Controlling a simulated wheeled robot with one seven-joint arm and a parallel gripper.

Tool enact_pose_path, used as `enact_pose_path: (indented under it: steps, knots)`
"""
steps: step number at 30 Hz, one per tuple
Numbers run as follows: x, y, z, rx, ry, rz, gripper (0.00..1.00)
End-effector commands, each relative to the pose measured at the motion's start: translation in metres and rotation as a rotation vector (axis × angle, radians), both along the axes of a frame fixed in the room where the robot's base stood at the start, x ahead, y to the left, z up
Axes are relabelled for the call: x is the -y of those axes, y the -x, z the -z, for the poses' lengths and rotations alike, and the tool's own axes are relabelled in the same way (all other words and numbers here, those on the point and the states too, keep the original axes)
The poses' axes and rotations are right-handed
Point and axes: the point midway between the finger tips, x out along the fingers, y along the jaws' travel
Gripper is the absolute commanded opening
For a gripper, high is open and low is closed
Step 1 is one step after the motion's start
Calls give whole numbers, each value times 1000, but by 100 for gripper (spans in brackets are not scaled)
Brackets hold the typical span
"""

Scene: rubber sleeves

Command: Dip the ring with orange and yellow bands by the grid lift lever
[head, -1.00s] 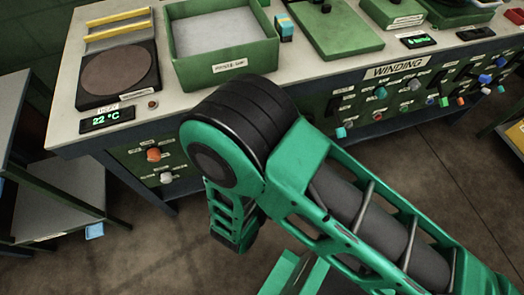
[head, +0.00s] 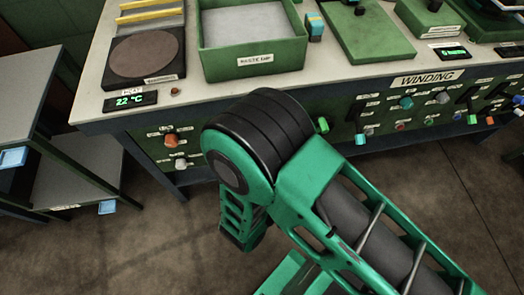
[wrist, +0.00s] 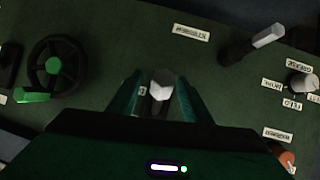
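My gripper (wrist: 160,100) is in the wrist view with its two dark green fingers apart. A pale faceted knob end (wrist: 161,84) shows between the fingertips; I cannot tell whether they touch it. To the right, a lever with a pale grip (wrist: 252,44) stands out from the dark green panel (wrist: 110,35). The labels are upside down and too blurred to tell which is the grid lift lever. In the head view my arm hides the gripper. I cannot make out the ring with orange and yellow bands in either view.
The wrist view shows a green-handled handwheel (wrist: 57,67) and a pale knob (wrist: 301,83). On the bench are a green waste tray (head: 253,62), a round hot plate (head: 145,52) and a cyan block (head: 315,27). A grey shelf (head: 75,180) stands at left.

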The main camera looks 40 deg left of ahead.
Motion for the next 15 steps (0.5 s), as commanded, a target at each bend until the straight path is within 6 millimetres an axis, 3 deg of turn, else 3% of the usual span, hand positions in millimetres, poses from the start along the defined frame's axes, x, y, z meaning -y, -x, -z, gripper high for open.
enact_pose_path:
  steps: [7,15]
  knots:
    - [7,9,-6,-1,1,-4,45]
    - [38,39,-29,0,2,-5,45]
